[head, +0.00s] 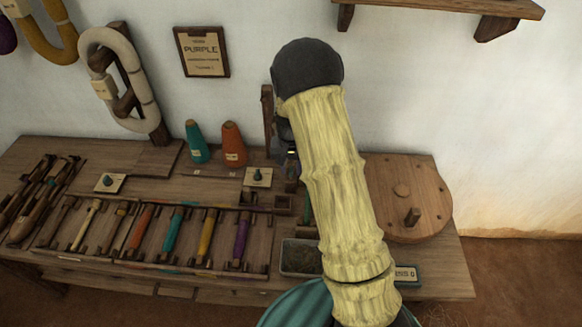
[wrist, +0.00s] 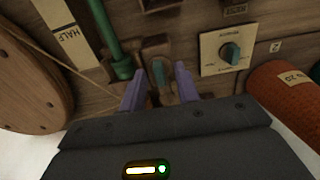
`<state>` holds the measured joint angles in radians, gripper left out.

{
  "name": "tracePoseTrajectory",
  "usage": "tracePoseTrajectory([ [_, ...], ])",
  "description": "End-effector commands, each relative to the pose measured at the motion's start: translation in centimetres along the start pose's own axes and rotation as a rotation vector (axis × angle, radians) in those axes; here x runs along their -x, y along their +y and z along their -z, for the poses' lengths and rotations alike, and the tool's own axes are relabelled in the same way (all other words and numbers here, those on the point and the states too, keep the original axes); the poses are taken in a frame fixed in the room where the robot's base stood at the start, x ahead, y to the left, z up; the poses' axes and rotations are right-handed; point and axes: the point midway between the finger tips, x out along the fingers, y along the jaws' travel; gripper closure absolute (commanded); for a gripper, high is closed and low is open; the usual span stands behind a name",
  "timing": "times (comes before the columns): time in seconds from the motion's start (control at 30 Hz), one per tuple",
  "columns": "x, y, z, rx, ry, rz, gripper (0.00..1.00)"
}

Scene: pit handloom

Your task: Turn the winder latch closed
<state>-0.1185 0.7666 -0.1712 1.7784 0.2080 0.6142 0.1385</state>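In the wrist view, a small wooden latch-like piece (wrist: 160,72) with a teal strip stands between my fingertips. I take it to be the winder latch, but its position is hard to read. My gripper (wrist: 161,88) is open, with its two purple fingers on either side of this piece. Whether either finger touches it I cannot tell. In the head view my arm hides the latch and most of my gripper. The round wooden winder wheel (head: 405,190) is right of my arm; its edge also shows in the wrist view (wrist: 28,85).
A teal dial on a pale plate (wrist: 228,52) and an orange cone (wrist: 288,98) are close to my gripper. A green upright rod (wrist: 106,35) stands on its other side. Several coloured bobbins lie in a rack (head: 170,238). A wooden shelf (head: 440,8) hangs above.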

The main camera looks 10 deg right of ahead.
Motion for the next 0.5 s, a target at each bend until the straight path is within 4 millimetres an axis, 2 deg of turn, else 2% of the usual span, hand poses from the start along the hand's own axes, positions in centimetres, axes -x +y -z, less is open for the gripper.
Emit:
tracePoseTrajectory([
  [0.23,-0.02,0.0,0.0,0.0,0.0,0.0,0.7],
  [0.4,-0.01,-0.01,0.0,0.0,0.0,0.0,1.0],
  [0.5,0.0,-0.02,0.01,0.0,0.0,0.0,1.0],
])
